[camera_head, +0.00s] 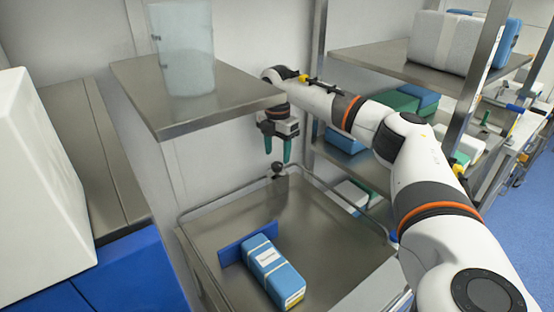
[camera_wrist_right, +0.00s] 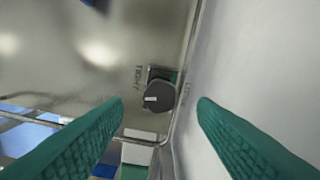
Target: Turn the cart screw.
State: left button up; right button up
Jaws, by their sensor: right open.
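The cart screw (camera_head: 278,169) is a dark round knob at the far edge of the steel cart (camera_head: 215,240). In the right wrist view the knob (camera_wrist_right: 159,96) shows a white mark on its face and sits between the fingers in the picture, beyond the fingertips. My right gripper (camera_head: 277,158) points down just above the screw, with its green fingers apart. In the right wrist view the open right gripper (camera_wrist_right: 160,105) has nothing between its fingers. My left gripper is not in view.
A steel shelf (camera_head: 215,110) with a translucent container (camera_head: 183,50) stands left of my right gripper. A shelving rack (camera_head: 385,62) with boxes stands behind my right arm.

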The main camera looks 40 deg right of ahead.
aim_at(277, 164)
jog(key=shift+f, duration=1.9)
jog(key=c, duration=1)
